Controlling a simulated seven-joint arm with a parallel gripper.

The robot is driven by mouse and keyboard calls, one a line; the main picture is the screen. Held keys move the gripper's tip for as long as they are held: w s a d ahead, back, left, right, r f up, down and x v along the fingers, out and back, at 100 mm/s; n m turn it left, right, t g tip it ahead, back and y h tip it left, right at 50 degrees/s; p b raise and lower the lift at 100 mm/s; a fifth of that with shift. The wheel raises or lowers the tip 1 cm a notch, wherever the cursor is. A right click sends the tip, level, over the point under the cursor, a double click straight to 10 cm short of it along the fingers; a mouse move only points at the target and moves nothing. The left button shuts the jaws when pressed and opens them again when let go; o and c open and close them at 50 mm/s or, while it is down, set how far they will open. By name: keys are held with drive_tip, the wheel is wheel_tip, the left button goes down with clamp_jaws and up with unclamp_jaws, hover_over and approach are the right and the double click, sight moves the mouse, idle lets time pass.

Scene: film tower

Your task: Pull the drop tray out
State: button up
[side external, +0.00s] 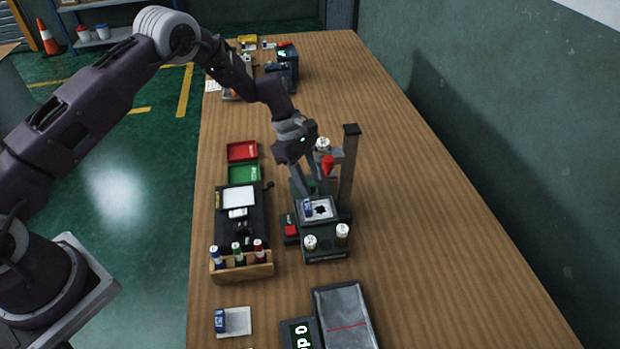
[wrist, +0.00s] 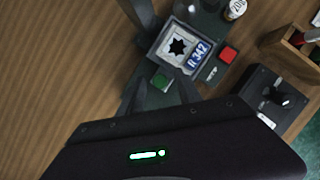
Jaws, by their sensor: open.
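The film tower's dark base (side external: 325,254) stands on the bench with an upright column (side external: 348,170). A grey square tray (side external: 332,216), which looks like the drop tray, sits in it. On the tray lie a pale sheet with a black star shape and a blue tag; in the wrist view the tag (wrist: 199,54) reads R 342. The tray's rim also shows in the wrist view (wrist: 160,62). My gripper (side external: 306,186) points down behind the tray, close to it. In the wrist view its fingers (wrist: 162,88) are apart and empty, with a green button between them. Contact is unclear.
A red button (side external: 291,230) is on the base's left side. White-topped weights (side external: 342,232) stand at its front; another (side external: 323,144) is near the column. A wooden rack (side external: 242,268) with bottles is left. The bench right of the tower is clear.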

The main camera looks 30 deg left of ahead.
drive_tip(key=shift+c, duration=0.2)
clamp_jaws()
drive_tip(key=shift+w, duration=0.1)
idle(1.1)
